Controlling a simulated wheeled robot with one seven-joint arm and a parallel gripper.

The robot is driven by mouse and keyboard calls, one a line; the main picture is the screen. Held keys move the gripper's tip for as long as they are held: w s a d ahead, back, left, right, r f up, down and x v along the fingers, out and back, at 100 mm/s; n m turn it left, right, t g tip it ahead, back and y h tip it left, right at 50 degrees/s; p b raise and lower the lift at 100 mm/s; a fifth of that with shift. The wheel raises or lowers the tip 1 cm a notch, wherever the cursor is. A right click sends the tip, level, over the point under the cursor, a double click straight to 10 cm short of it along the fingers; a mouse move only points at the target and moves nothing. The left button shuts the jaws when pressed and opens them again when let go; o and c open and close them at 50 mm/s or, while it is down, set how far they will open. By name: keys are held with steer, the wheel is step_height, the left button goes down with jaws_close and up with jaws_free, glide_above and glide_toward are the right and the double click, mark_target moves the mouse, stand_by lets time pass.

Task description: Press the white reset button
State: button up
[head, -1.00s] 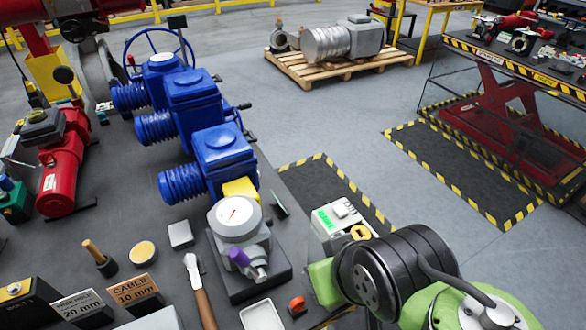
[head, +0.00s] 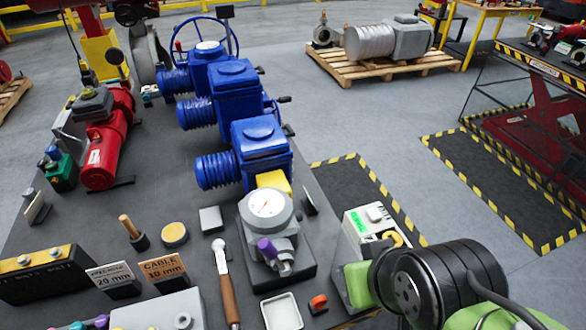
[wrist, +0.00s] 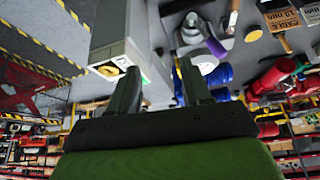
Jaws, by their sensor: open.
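A pale box (head: 362,219) with a green display stands at the right edge of the dark table in the head view. It has a small white raised part (head: 375,214) on top and a yellow ring beside it. I cannot tell for sure whether that white part is the reset button. The same box shows in the wrist view (wrist: 112,50), close to the left finger. My gripper (wrist: 158,68) is open, with its two dark fingers apart and nothing visibly held. Its fingertips are hidden in the head view, where my green and black arm is at the lower right.
Blue actuators (head: 259,148) and a grey gauge unit (head: 268,228) stand left of the box. A white tray (head: 282,312), a red knob (head: 318,303) and a wooden-handled tool (head: 229,295) lie nearer. Open floor lies right of the table.

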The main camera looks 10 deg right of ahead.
jaws_close()
stand_by(1.4)
